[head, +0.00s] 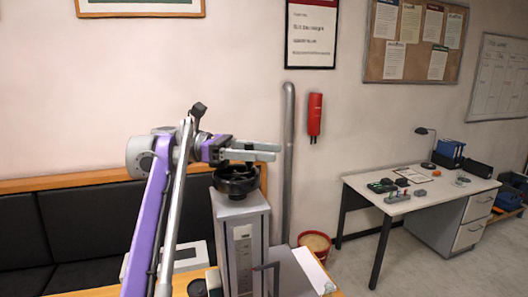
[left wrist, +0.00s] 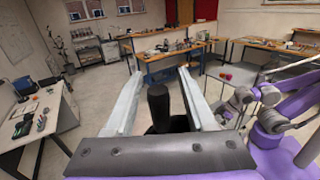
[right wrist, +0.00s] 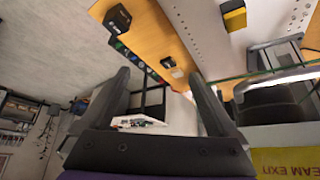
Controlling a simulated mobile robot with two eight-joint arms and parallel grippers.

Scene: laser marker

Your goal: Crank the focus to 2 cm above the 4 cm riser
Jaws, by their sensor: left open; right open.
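The laser marker's grey column (head: 240,240) stands in the lower middle of the head view, with a black handwheel (head: 236,182) on top. My left gripper (head: 270,151) is just above the wheel, its fingers pointing right. In the left wrist view a dark upright crank knob (left wrist: 158,105) stands between the open fingers (left wrist: 156,72); I cannot tell whether they touch it. My right gripper (right wrist: 160,76) is open in the right wrist view, with no object clearly held. A yellow plate reading "EAM EXIT" (right wrist: 285,162) shows there. I cannot identify the riser.
A wooden bench top (right wrist: 150,35) with small dark boxes lies beyond the right gripper. A grey pipe (head: 289,130) rises behind the column. A black sofa (head: 75,235) lines the wall at left. A white desk (head: 410,190) stands at right, with open floor before it.

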